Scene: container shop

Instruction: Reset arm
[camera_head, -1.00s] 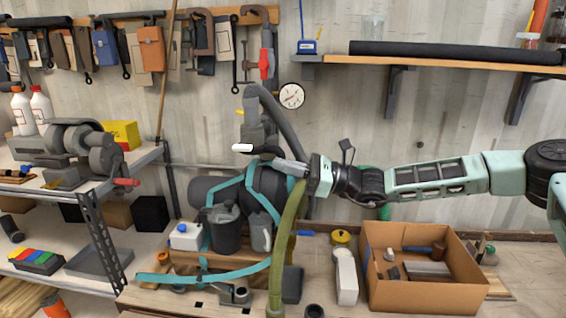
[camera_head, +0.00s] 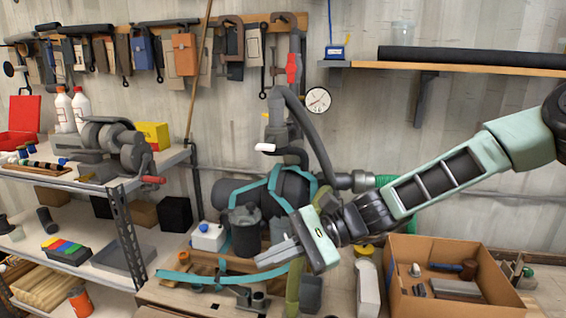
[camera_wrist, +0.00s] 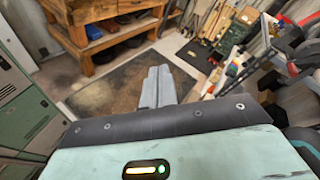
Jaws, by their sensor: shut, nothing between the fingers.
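My gripper (camera_head: 270,257) is in the lower middle of the head view, in front of the cluttered workbench. Its fingers point left and are closed together, with nothing between them. In the wrist view the two grey fingers (camera_wrist: 158,86) lie side by side, above a dark floor mat (camera_wrist: 120,82). My pale green arm reaches in from the upper right of the head view and slopes down to the gripper. The gripper covers part of the bench and the green hose behind it.
An open cardboard box (camera_head: 398,288) with tools stands right of the gripper. A black canister (camera_head: 245,230) and a white bottle (camera_head: 208,236) stand behind it on the left. A metal shelf (camera_head: 118,215) is further left. A wall shelf (camera_head: 450,68) hangs above my arm.

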